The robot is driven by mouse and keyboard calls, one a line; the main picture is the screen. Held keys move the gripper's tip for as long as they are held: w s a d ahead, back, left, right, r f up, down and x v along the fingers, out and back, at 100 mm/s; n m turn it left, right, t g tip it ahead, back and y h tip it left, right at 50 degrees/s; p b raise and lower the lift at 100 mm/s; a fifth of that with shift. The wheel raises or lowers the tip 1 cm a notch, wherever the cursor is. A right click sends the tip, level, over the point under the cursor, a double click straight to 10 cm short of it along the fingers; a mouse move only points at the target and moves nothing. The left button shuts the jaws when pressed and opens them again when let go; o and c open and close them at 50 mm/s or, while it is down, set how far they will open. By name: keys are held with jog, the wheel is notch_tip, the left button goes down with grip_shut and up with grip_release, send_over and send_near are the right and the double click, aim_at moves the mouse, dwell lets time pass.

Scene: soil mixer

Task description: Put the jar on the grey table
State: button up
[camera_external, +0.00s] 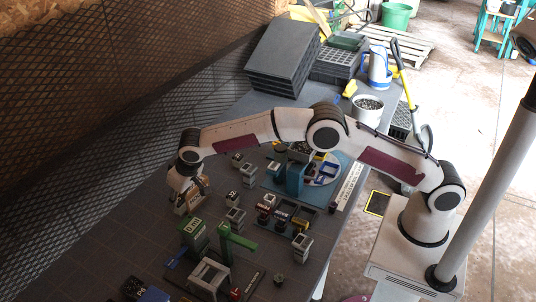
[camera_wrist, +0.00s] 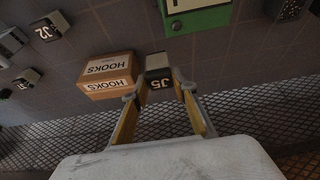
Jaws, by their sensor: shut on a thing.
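My gripper (camera_wrist: 160,88) points down at the far left part of the dark grey table (camera_external: 125,225), beside the mesh wall. In the wrist view its yellow fingers are closed around a small grey jar (camera_wrist: 159,62) marked J5. I cannot tell whether this jar touches the table. In the external view my gripper (camera_external: 186,190) hides most of the jar. Another jar (camera_wrist: 48,28), marked J2, stands apart at the upper left of the wrist view. Similar grey jars (camera_external: 235,218) stand across the middle of the table.
A cardboard box marked HOOKS (camera_wrist: 108,74) is close left of the held jar. A green block (camera_wrist: 195,14) lies above it. The external view shows a blue stand (camera_external: 291,182), a green holder (camera_external: 236,240) and stacked black trays (camera_external: 284,58).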

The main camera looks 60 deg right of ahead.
aim_at(182, 204)
dwell(0.4)
jog(key=shift+f, duration=2.5)
jog(key=shift+f, duration=2.45)
jog(key=shift+f, duration=0.15)
jog(key=o, duration=1.2)
